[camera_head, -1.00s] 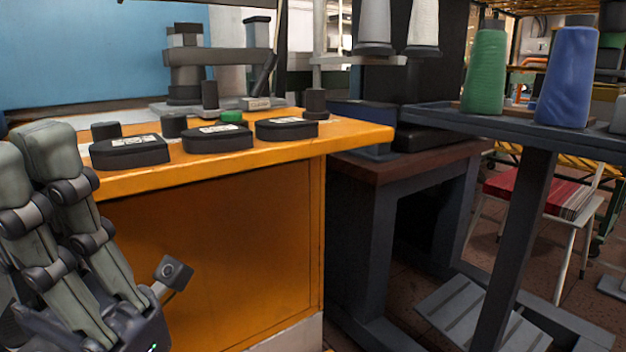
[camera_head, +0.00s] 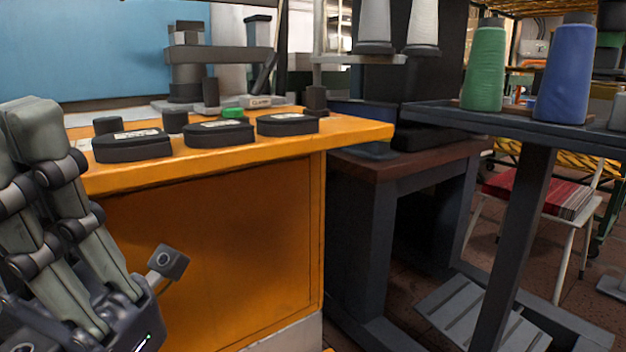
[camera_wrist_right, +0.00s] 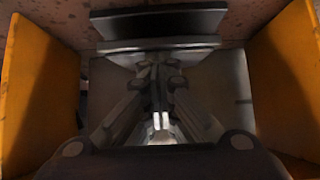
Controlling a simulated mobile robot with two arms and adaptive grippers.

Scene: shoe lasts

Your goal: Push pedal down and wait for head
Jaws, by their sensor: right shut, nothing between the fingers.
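My left gripper (camera_head: 22,128) stands at the left edge of the head view, its fingers pointing up beside the orange cabinet. The left edge cuts it off, so its opening is unclear. My right gripper (camera_wrist_right: 160,70) shows in the right wrist view, its fingers together and empty. A dark, flat, pedal-like plate (camera_wrist_right: 158,22) lies beyond its fingertips, near the top of that view. I cannot tell whether the fingertips touch it. The right gripper does not show in the head view. No machine head can be made out for certain.
Yellow-orange walls (camera_wrist_right: 40,95) flank the right gripper closely on both sides. In the head view, the orange cabinet (camera_head: 220,240) carries several black blocks (camera_head: 220,134). A dark stand with thread cones (camera_head: 484,68) and a slatted grey footplate (camera_head: 480,315) are at right.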

